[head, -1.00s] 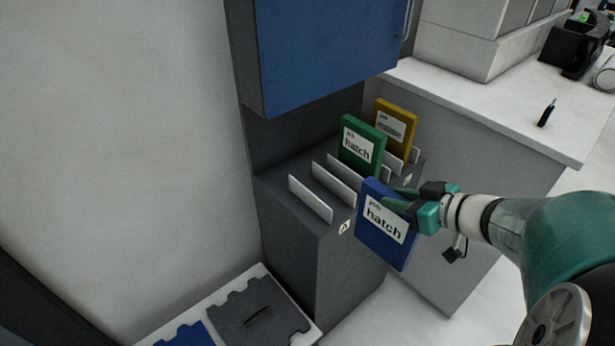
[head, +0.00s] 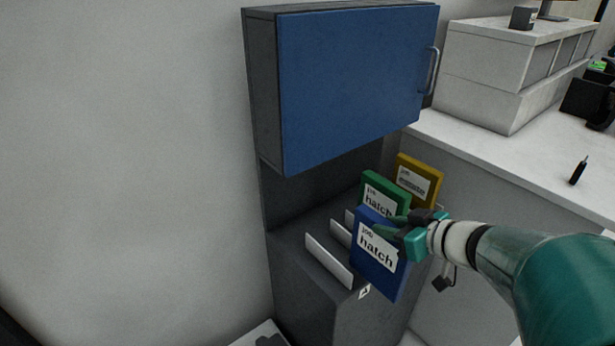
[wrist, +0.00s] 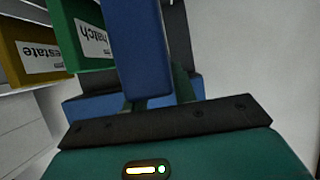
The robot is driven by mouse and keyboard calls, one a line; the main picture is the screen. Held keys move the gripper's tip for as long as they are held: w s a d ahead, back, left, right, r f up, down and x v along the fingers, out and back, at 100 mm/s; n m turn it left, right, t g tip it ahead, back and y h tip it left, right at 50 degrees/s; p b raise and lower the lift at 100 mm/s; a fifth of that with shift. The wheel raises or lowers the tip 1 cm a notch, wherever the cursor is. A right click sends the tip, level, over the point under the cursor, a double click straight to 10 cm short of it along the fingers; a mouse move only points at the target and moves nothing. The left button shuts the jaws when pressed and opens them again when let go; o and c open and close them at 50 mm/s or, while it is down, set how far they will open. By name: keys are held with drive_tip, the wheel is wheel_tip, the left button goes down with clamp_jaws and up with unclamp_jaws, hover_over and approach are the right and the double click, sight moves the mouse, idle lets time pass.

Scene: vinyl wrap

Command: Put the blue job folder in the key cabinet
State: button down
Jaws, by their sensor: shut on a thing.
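The blue job folder (head: 376,262), with a white "job hatch" label, is held upright and slightly tilted by my gripper (head: 408,228). My gripper is shut on its right edge. In the wrist view the folder (wrist: 139,50) stands between the fingers (wrist: 160,100). The key cabinet (head: 350,85) hangs on the wall above and behind the folder. Its blue door with a grey handle on the right is shut, so its inside is hidden.
A dark stand with white dividers (head: 329,261) is below the cabinet. A green folder (head: 381,192) and a yellow folder (head: 419,180) stand in it behind the blue one. A white counter (head: 500,155) with a small black tool (head: 579,171) is at the right.

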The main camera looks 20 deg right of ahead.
drive_tip(key=w+r+x, duration=0.1)
drive_tip(key=r+x, duration=0.1)
drive_tip(key=x, duration=1)
drive_tip(key=shift+a, duration=0.2)
drive_tip(key=c, duration=1.1)
unclamp_jaws()
drive_tip(key=shift+f, duration=0.15)
